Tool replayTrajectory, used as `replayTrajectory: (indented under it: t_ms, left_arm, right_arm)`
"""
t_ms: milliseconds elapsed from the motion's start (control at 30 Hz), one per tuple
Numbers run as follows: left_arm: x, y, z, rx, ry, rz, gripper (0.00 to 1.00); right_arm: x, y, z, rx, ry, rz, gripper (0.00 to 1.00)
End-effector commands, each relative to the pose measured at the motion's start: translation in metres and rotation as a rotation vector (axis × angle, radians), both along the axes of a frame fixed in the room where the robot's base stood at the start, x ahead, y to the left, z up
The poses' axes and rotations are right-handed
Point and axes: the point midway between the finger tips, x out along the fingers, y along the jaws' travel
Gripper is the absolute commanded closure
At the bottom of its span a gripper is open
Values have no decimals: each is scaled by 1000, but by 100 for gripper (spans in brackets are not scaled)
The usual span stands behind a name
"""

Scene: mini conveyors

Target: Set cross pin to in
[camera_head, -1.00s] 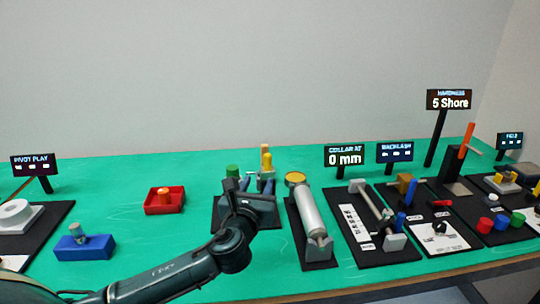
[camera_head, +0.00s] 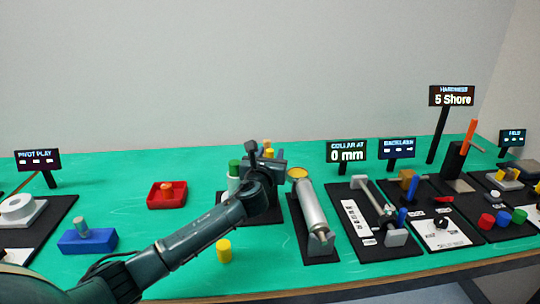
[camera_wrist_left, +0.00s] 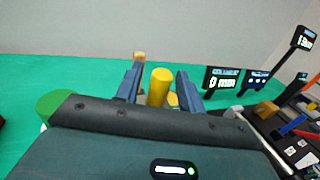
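No part is labelled as the cross pin, and I cannot tell which one it is. My left gripper (camera_head: 268,150) is over a black board (camera_head: 262,213) at the middle of the table. Its two blue fingers (camera_wrist_left: 158,88) stand apart in the left wrist view. An upright yellow cylinder (camera_wrist_left: 160,86) shows between them, with narrow gaps on both sides; its depth relative to the fingertips is unclear. A green-topped white post (camera_head: 234,172) stands left of the gripper, and its green top shows in the wrist view (camera_wrist_left: 55,104). My arm hides much of this board. My right gripper is not in view.
A silver cylinder unit (camera_head: 312,210) stands close on the right. Left are a red tray (camera_head: 158,204) and a blue block (camera_head: 88,241). A loose yellow cylinder (camera_head: 223,251) is near the front. The COLLAR AT sign (camera_head: 346,151) reads 0 mm.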

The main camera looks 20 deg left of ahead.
Motion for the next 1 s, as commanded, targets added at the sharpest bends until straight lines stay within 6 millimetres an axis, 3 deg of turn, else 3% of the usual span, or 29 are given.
replayTrajectory:
  t_ms: [133,600,1000]
  left_arm:
    - [0,0,0,0,0,0,61]
    - [0,0,0,0,0,0,100]
    - [-3,4,1,1,1,1,100]
  right_arm:
    - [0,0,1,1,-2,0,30]
    - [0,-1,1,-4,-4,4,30]
    - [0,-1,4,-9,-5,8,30]
